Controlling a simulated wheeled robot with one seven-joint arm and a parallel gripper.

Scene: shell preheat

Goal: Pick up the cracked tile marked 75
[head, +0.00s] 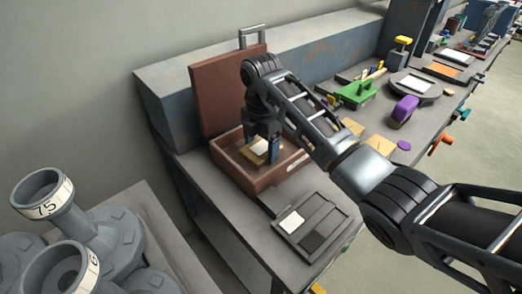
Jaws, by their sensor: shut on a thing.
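My gripper (271,153) points down into an open reddish-brown box (222,158) on the grey bench. It is shut on a pale tile (259,147) low inside the box. The tile lies over a tan piece, and my fingers hide part of it. I cannot make out a crack or a number on the tile.
The box's lid (215,88) stands open behind it. A grey two-panel tray (312,229) lies in front of the box. A green tool (357,93), a purple block (404,110) and tan pieces lie to the right. My arm spans the bench from the right.

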